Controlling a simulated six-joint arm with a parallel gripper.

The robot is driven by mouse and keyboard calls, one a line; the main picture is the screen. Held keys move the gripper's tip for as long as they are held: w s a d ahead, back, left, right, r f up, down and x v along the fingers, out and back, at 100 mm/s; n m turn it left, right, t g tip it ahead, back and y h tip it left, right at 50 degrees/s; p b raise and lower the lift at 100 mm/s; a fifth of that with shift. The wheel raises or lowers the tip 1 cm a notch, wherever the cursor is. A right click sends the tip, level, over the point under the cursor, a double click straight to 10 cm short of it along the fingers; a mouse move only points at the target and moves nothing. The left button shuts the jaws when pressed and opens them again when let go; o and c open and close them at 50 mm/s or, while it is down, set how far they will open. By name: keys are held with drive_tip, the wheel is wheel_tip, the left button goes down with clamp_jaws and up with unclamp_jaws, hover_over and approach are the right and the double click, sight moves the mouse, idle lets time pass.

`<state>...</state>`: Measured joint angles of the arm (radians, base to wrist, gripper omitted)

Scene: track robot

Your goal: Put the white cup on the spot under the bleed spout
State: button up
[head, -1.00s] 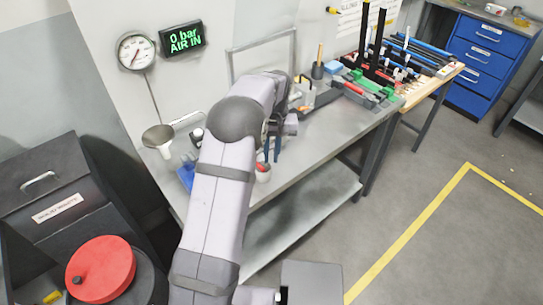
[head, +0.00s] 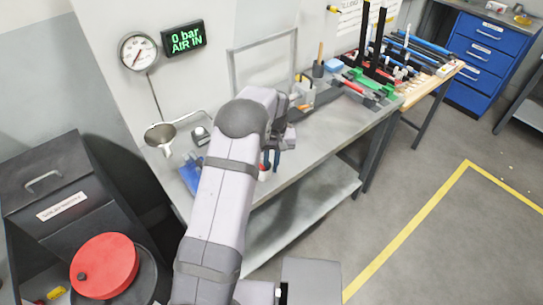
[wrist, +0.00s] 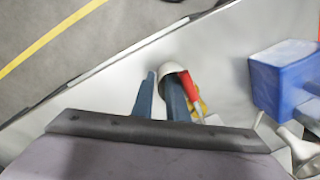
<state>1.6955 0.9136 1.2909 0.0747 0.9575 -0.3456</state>
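A small white cup (wrist: 173,67) stands on the bench in the wrist view, its dark opening showing, partly hidden by a finger. It also shows small in the head view (head: 264,175), with red at its top. My gripper (wrist: 161,76) has two blue fingers with a gap between them. The cup's near wall appears between the fingertips, with the right finger over the opening; contact is unclear. In the head view my gripper (head: 271,160) is low over the bench by the cup. I cannot surely pick out the bleed spout; a metal funnel (head: 158,134) hangs by the wall.
A red-handled item (wrist: 190,86) lies against the cup's right side in the wrist view. A grey bench (head: 320,150) carries tools towards the back right. A gauge (head: 138,50) and display (head: 184,37) are on the wall.

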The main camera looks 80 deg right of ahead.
drive_tip(key=shift+f, duration=0.9)
clamp_jaws()
drive_tip(key=shift+s+d+b, duration=0.2)
drive_tip(key=shift+s+d, duration=0.3)
drive_tip(key=shift+d, duration=0.35)
drive_tip(key=shift+s+d+b, duration=0.15)
drive_tip(key=shift+s+d, duration=0.3)
drive_tip(key=shift+d, duration=0.35)
drive_tip(key=shift+s+d+b, duration=0.2)
drive_tip(key=shift+s+d, duration=0.3)
drive_tip(key=shift+d, duration=0.35)
drive_tip(key=shift+o, duration=1.6)
unclamp_jaws()
